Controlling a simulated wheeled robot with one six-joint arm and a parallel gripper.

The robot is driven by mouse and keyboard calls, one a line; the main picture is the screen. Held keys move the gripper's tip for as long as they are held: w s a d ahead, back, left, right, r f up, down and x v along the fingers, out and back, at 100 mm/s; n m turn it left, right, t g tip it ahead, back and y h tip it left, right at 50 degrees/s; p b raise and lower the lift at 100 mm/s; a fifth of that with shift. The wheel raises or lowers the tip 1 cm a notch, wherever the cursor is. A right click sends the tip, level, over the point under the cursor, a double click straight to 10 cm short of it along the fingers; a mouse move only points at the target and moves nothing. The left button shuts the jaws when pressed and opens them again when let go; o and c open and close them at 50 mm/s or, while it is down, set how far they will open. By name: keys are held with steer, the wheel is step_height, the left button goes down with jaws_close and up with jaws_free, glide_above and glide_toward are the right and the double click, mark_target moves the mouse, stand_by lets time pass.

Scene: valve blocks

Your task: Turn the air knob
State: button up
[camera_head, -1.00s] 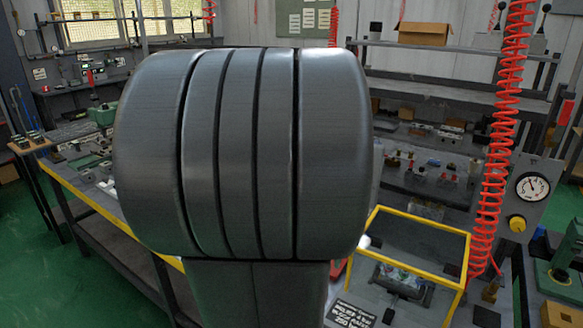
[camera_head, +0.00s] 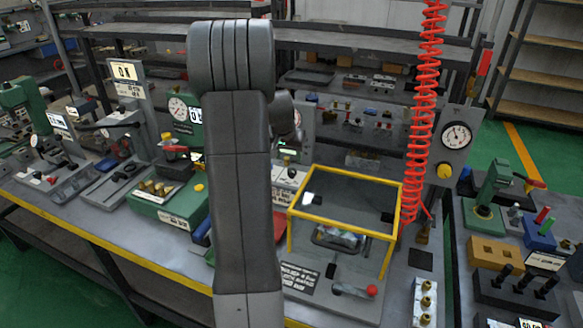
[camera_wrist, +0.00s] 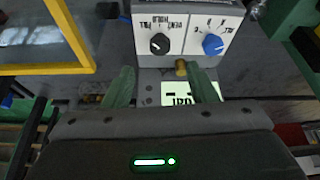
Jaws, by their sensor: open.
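In the wrist view a pale control box (camera_wrist: 187,32) carries a black knob (camera_wrist: 160,44) and a blue knob (camera_wrist: 213,45). Their labels look upside down and I cannot read which one says air. My gripper (camera_wrist: 163,82) is open and empty, its two green fingers apart and pointing toward the box, just short of the knobs. A small brass piece (camera_wrist: 181,68) shows near the fingertips, below the knobs. In the head view a yellow knob (camera_head: 444,171) sits under a round gauge (camera_head: 457,135). My arm hides my gripper there.
A yellow-framed clear guard (camera_head: 345,207) stands on the bench right of my arm; its frame also shows in the wrist view (camera_wrist: 75,35). A red coiled hose (camera_head: 421,110) hangs beside the gauge panel. Several fixtures crowd the bench to the left.

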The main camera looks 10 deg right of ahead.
mark_target(291, 171)
steer(key=p+x, duration=0.1)
steer(key=x, duration=0.7)
steer(key=shift+w+f, duration=0.1)
steer(key=shift+f, duration=0.1)
steer(key=c, duration=1)
